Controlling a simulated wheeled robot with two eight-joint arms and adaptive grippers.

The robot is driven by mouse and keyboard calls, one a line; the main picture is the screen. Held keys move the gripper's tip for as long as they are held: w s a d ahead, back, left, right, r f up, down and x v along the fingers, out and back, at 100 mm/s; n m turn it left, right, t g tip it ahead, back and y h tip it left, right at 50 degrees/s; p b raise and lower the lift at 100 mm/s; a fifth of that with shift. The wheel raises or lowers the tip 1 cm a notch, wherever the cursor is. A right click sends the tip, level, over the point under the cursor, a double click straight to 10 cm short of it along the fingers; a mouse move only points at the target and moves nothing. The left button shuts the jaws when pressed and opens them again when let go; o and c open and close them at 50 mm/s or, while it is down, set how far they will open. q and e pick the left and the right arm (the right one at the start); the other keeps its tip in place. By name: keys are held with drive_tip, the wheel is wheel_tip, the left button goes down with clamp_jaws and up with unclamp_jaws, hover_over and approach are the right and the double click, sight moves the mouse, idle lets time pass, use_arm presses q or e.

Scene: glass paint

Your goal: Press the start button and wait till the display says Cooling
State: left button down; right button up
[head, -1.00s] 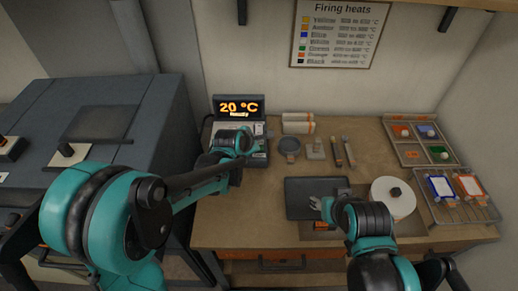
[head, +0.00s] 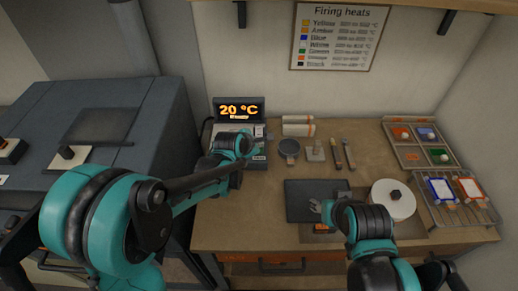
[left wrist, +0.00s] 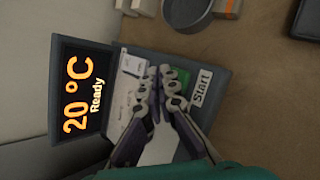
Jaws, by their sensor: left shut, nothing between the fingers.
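The control box (left wrist: 207,57) stands at the back left of the bench. Its display (head: 239,109) reads "20 °C" and "Ready", also in the left wrist view (left wrist: 84,88). A white "Start" label (left wrist: 202,87) is on its panel, with a green start button (left wrist: 182,77) beside it, partly hidden by a finger. My left gripper (left wrist: 158,74) is shut and empty over the panel, its tips close to the green button. I cannot tell whether they touch it. My right gripper (head: 316,207) is over the dark plate; its jaws are too small to read.
The dark plate (head: 298,190) lies at the front middle, with a white round disc (head: 399,207) to its right. A round dark dish (head: 289,148) and several tools are behind. Trays (head: 468,214) with coloured pieces fill the right. A large grey kiln-like box (head: 150,120) stands left.

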use_arm(q)
drive_tip(key=shift+f+b, duration=0.45)
drive_tip(key=shift+f+b, duration=0.35)
drive_tip(key=shift+f, duration=0.05)
idle(0.7)
idle(0.4)
drive_tip(key=shift+r+p, duration=0.6)
drive_tip(key=shift+r, duration=0.3)
wheel_tip(320, 180, up, 5)
drive_tip(key=p, duration=0.4)
